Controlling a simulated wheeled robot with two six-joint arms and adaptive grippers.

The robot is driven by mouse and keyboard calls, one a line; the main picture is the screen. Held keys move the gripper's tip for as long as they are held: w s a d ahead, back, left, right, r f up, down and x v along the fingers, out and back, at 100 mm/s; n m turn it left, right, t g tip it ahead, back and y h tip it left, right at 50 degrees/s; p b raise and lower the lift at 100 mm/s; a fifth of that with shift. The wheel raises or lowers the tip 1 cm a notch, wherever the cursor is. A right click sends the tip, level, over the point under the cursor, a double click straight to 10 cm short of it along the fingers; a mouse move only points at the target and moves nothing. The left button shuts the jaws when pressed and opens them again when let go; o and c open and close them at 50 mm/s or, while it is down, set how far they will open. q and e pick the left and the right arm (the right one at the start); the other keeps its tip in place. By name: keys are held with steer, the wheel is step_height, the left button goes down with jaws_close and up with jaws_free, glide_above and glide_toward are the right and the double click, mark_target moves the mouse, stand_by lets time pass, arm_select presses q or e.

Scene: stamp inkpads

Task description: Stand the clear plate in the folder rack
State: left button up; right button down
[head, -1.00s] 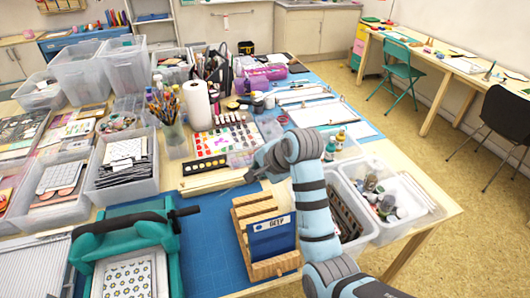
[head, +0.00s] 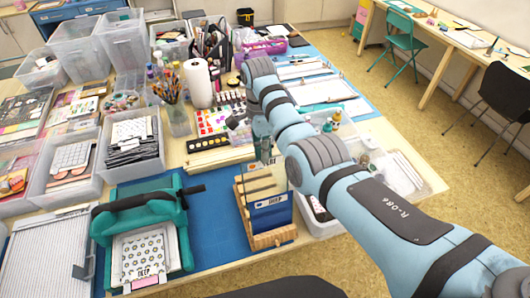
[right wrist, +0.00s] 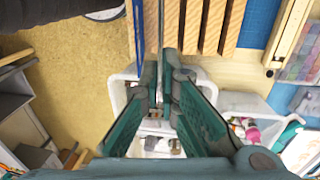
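The wooden folder rack (head: 270,240) stands on the blue mat, with a blue card marked DEEP (head: 270,217) upright in its front. My right gripper (head: 263,155) is above the rack, pointing down. In the right wrist view its fingers (right wrist: 163,82) are closed on a thin, pale, edge-on sheet, the clear plate (right wrist: 160,45). The plate lies between the blue card (right wrist: 138,25) and the rack's slats (right wrist: 212,25) in that view. It is faint in the head view, and I cannot tell whether its lower edge is in a slot. My left gripper is out of view.
A teal press (head: 185,240) with a patterned sheet stands left of the rack. Pencils in a cup (head: 178,118) and a paper roll (head: 198,85) stand behind. Blue mat is bare between press and rack.

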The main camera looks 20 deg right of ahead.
mark_target(265, 170)
steer(key=f, duration=0.3)
steer(key=s+f+b, duration=0.1)
steer(key=f, duration=0.6)
steer(key=shift+s+f+b, duration=0.1)
steer(key=shift+s+b, duration=0.1)
steer(key=shift+b, duration=0.15)
steer(key=c, duration=1.7)
jaws_free()
steer(key=shift+r, duration=0.2)
steer(key=shift+w+r+p, duration=0.2)
steer(key=shift+r+p, duration=0.8)
steer(key=shift+r, duration=0.25)
steer(key=shift+w+r, duration=0.15)
steer(key=shift+r, duration=0.95)
